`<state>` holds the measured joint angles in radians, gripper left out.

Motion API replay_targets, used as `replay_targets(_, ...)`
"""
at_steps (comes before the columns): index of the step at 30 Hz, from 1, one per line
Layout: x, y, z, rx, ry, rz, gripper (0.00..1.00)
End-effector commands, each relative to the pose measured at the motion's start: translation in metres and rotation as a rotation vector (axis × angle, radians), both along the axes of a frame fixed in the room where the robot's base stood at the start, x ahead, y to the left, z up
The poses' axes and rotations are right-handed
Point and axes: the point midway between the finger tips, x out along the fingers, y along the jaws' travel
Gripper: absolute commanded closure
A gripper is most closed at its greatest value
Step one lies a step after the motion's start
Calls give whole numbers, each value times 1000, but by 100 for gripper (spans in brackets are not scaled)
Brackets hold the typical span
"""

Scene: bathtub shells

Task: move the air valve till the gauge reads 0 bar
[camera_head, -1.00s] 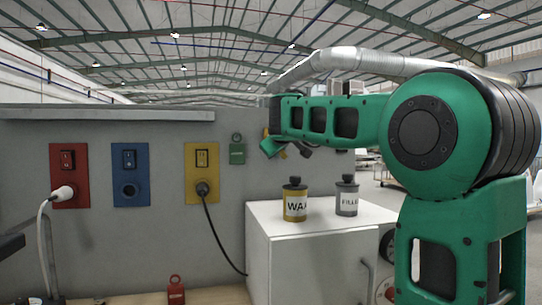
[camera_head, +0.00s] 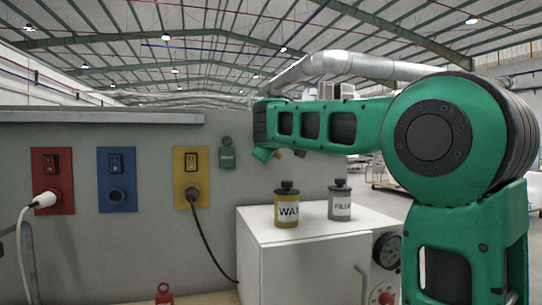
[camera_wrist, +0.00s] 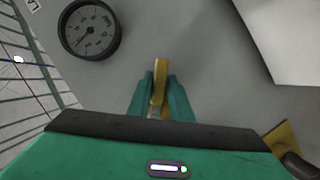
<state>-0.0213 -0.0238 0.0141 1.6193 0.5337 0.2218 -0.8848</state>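The air valve shows in the wrist view as a yellow lever (camera_wrist: 159,75) on the grey wall. My gripper (camera_wrist: 160,95) has its two green fingers close on both sides of the lever and appears shut on it. A round black-rimmed gauge (camera_wrist: 90,28) is on the wall at upper left in the wrist view, apart from the lever. Its needle points to the lower left of the picture; its numbers are too small to read. In the head view my arm hides the wall gauge, and the lever cannot be made out clearly.
Red (camera_head: 50,165), blue (camera_head: 117,190) and yellow (camera_head: 187,165) sockets and a green tag (camera_head: 227,157) are on the wall to the left. A white cabinet (camera_head: 300,260) stands below my arm, carrying a WAX can (camera_head: 287,210) and a FILLER can (camera_head: 340,207).

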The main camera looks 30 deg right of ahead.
Motion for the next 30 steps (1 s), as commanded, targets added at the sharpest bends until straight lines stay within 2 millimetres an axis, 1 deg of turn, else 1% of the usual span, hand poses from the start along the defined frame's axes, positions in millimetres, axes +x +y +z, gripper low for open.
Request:
replay_targets(1, 1, 1, -1, 1, 2, 2, 68)
replay_targets(2, 1, 1, -1, 0, 2, 1, 66)
replay_targets(10, 0, 1, 1, 0, -2, 0, 66)
replay_targets(14, -7, 4, 3, 1, -3, 0, 66)
replay_targets(17, -18, 11, 7, 1, -4, 2, 66)
replay_targets(25, -61, 35, 19, 1, -3, 2, 66)
replay_targets(30, -80, 46, 24, 1, -2, 1, 66)
